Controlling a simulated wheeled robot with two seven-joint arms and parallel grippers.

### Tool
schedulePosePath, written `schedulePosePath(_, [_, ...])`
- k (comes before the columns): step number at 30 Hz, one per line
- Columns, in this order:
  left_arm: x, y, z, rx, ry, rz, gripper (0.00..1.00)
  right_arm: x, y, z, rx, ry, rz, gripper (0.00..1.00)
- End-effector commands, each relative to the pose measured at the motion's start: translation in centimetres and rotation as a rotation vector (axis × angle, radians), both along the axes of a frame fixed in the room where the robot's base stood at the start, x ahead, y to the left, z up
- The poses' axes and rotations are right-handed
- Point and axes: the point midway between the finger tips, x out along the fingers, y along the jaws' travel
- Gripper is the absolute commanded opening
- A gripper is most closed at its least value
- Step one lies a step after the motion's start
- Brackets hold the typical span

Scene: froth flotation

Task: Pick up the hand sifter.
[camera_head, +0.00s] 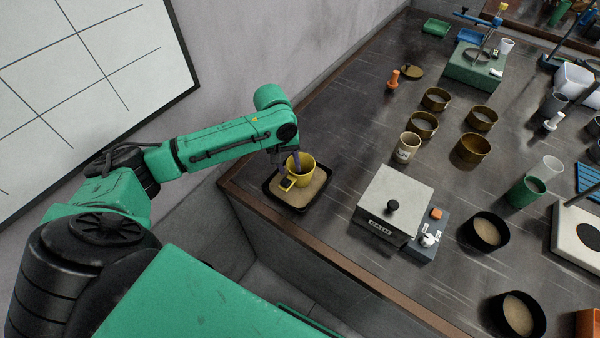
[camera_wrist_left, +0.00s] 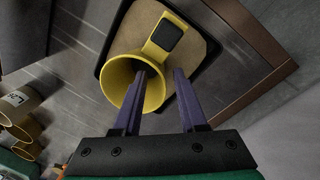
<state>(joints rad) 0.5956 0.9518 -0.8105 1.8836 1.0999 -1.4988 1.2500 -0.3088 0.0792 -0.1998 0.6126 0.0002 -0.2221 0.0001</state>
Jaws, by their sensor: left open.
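The yellow hand sifter (camera_head: 306,174), cup-shaped with a side handle, stands on a black tray with a tan surface (camera_head: 316,191) near the bench's left corner. Its round mouth and squarish handle also show in the left wrist view (camera_wrist_left: 116,82). My left gripper (camera_head: 289,158) is at the sifter's rim with its jaws apart. Whether either finger touches the wall cannot be told. My right gripper is not in view.
A grey boxy device with a black knob (camera_head: 396,200) stands right of the tray. A labelled cup (camera_head: 407,148) and several brass sieves (camera_head: 473,149) are beyond it. The bench's wooden edge (camera_head: 347,262) runs close to the tray. Bare bench lies behind the tray.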

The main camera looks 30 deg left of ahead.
Motion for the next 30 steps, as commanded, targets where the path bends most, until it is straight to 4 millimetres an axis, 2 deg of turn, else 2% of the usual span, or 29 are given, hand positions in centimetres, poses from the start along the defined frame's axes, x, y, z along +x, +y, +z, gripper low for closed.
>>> schedulePosePath(1, [-0.2,-0.2,-0.6,-0.001,0.007,0.000,0.41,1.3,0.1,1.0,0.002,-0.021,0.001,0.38])
schedulePosePath(4, [-0.1,-0.4,-2.5,-0.001,0.003,0.001,0.41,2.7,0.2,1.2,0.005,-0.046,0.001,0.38])
schedulePosePath(7, [0.0,-0.4,-3.2,0.001,-0.001,0.000,0.41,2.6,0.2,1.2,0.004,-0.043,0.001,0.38])
schedulePosePath(11, [0.0,-0.4,-3.2,0.001,-0.001,-0.001,0.41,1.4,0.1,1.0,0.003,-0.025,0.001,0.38])
schedulePosePath(12, [0.0,-0.4,-3.2,0.001,-0.001,-0.001,0.34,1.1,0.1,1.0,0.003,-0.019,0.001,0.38])
schedulePosePath(15, [0.0,-0.4,-3.2,0.001,-0.001,-0.001,0.00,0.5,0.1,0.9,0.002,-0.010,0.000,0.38])
schedulePosePath(30, [0.0,-0.4,-3.2,0.001,0.000,-0.001,0.00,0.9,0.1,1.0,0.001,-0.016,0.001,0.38])
